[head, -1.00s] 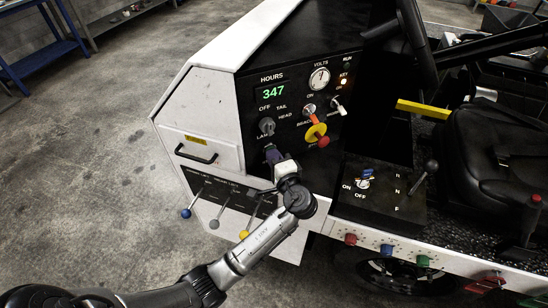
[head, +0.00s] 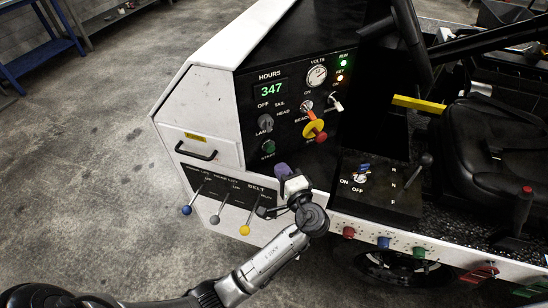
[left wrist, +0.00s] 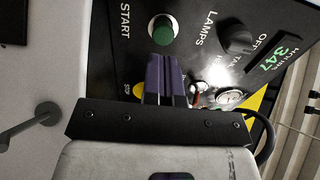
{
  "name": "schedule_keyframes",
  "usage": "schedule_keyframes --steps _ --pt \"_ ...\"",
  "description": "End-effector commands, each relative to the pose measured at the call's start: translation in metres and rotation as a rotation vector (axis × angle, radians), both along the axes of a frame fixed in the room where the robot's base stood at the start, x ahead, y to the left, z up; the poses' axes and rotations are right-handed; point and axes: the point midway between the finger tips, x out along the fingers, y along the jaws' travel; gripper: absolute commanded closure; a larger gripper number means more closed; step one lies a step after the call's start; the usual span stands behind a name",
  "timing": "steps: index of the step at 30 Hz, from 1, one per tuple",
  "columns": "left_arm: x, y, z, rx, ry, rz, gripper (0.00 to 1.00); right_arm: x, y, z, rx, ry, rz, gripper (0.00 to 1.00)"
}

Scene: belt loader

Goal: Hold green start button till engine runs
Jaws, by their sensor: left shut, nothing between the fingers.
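The green START button (head: 268,147) is on the black control panel, below the LAMPS knob; it shows clearly in the left wrist view (left wrist: 162,30). My left gripper (head: 282,170) is shut and empty. Its purple fingertips (left wrist: 165,78) are below and right of the button in the head view, apart from it. The green RUN lamp (head: 343,63) is lit, and the KEY lamp (head: 340,77) glows amber. The hour display (head: 271,88) reads 347. My right gripper is not in view.
A yellow-and-red stop knob (head: 315,130) stands out right of the button. Below are levers with blue (head: 187,210), grey (head: 215,219) and yellow (head: 245,230) balls. A console (head: 380,192) with an ON/OFF key switch is at right. Open floor lies left.

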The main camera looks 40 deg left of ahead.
Motion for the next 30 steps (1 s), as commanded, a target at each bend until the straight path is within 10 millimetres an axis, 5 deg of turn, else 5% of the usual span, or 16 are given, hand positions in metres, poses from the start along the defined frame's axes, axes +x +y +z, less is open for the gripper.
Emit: schedule_keyframes --steps 12,30 --pt "-0.025 -0.059 0.001 0.001 -0.001 -0.002 1.0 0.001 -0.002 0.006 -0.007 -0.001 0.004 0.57" --pt "-0.029 -0.067 0.001 0.001 -0.003 -0.001 1.0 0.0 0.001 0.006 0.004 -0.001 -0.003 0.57"
